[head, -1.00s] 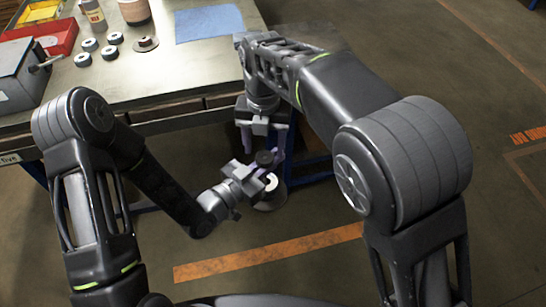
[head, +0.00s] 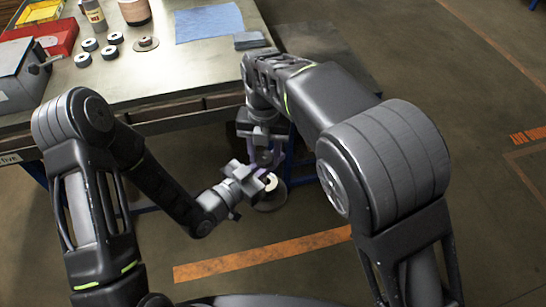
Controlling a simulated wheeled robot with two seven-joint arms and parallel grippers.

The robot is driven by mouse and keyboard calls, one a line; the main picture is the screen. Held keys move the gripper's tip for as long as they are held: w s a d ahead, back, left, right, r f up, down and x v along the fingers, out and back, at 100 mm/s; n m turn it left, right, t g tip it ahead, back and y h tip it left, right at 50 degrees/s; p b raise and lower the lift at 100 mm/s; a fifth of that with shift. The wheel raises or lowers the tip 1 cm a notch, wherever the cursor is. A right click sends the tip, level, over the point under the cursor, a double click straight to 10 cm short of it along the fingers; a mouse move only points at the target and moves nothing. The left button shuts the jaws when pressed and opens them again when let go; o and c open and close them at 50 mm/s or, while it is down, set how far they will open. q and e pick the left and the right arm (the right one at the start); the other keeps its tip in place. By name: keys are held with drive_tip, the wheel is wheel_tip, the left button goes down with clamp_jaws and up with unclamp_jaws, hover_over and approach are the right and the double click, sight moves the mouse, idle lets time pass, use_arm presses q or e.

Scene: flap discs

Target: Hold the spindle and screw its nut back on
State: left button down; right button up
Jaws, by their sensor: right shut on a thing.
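My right gripper (head: 265,154) points down in front of the table, shut on a small dark round nut (head: 264,158). My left gripper (head: 262,182) reaches in from the left just below it and appears shut on the spindle. The spindle's pale round lower end (head: 271,194) shows beneath the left gripper's fingers, clear of the table. The rest of the spindle is hidden by the grippers. Whether the nut touches the spindle's top cannot be told at this size.
The workbench (head: 190,75) bears several flap discs (head: 89,44), another flanged disc (head: 146,43), a blue cloth (head: 208,22), a grey block (head: 249,40), a red bin (head: 50,38), a grey box (head: 20,72), a bottle (head: 94,15) and a brown pot (head: 134,10). Floor at right is clear.

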clamp_jaws()
drive_tip(key=o, duration=0.9)
unclamp_jaws()
drive_tip(key=shift+c, duration=0.2)
drive_tip(key=shift+r, duration=0.1)
drive_tip(key=shift+r, duration=2.2)
drive_tip(key=shift+c, duration=0.4)
drive_tip(key=shift+r, duration=1.85)
drive_tip(key=shift+f, duration=0.1)
drive_tip(key=shift+f, duration=4)
